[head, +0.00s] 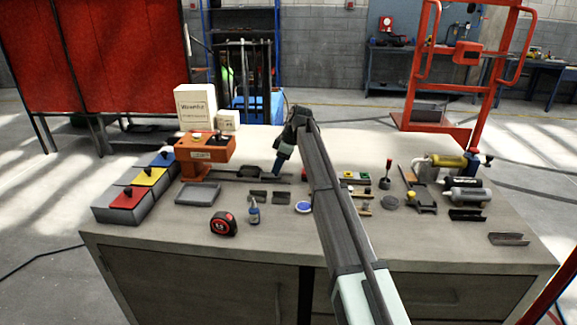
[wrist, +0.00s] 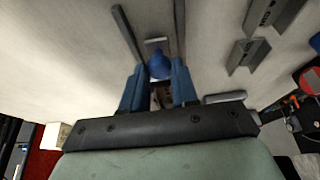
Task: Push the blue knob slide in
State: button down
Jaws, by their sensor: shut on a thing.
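The blue knob (wrist: 160,65) shows in the wrist view between the two blue fingertips of my gripper (wrist: 158,76). My gripper is shut on it. The knob sits at the near end of a small pale piece (wrist: 156,41) between two dark parallel rails (wrist: 128,32). In the head view my gripper (head: 278,170) points down at the right part of a low dark rail assembly (head: 235,178) on the workbench (head: 180,228). My fingers hide the knob there. How far the slide stands out cannot be told.
An orange device (head: 205,150) stands left of the rails. Boxes with red (head: 125,200), yellow and blue lids stand at the left edge. A tape measure (head: 223,224), a small blue bottle (head: 254,214) and grey brackets (head: 258,196) lie in front. Several tools lie at the right.

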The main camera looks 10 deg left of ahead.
aim_at(264, 174)
jog(key=a, duration=1)
jog(key=shift+a, duration=0.15)
jog(key=c, duration=1.1)
grip_release()
jog(key=shift+o, duration=1.3)
jog(key=v, duration=1.4)
jog(key=shift+f, duration=0.15)
